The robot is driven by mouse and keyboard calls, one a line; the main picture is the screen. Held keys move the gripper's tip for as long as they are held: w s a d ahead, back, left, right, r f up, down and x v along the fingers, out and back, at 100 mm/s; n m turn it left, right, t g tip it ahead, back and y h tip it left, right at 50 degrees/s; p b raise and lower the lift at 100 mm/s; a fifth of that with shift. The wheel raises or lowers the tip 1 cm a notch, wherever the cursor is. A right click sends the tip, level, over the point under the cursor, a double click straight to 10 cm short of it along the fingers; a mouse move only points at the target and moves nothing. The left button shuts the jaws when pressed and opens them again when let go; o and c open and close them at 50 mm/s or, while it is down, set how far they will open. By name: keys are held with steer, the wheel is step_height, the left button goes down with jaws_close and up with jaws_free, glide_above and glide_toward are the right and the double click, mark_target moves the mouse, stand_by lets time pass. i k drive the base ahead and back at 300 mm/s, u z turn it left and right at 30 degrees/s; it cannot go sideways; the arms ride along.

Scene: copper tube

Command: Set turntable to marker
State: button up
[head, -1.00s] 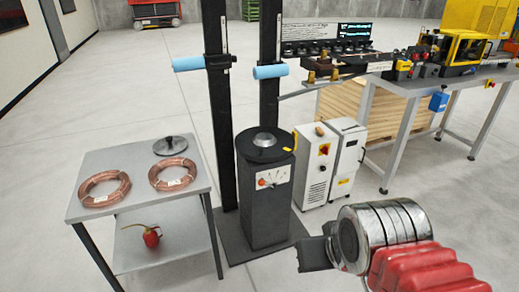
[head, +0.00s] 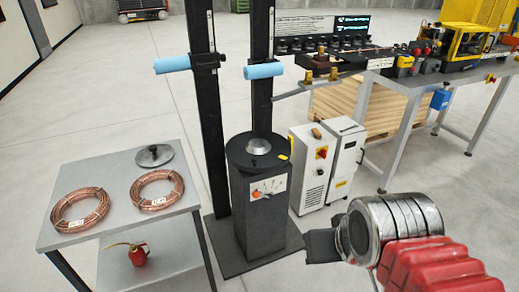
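The turntable is a black round disc (head: 238,157) with a silver hub (head: 258,146) at its centre, on top of a dark grey pedestal (head: 265,222). A small yellow piece (head: 283,157) shows at the disc's right edge; I cannot tell whether it is the marker. The pedestal's front has a pale panel (head: 268,188) with a dial and an orange-red knob. My gripper (head: 321,246) is a dark shape at the lower right, to the right of the pedestal base and apart from it. Its fingers are not clear.
Two dark posts with blue rollers (head: 263,71) stand behind the pedestal. A grey table (head: 110,215) at left holds two copper coils (head: 80,209) and a grey lid (head: 154,155). A red oil can (head: 138,255) sits below. White cabinets (head: 310,168) stand close right of the pedestal.

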mark_target(254, 151)
steer(key=u, duration=0.1)
steer(key=i, duration=0.75)
steer(key=u, duration=0.75)
steer(key=i, duration=0.55)
steer(key=u, duration=0.35)
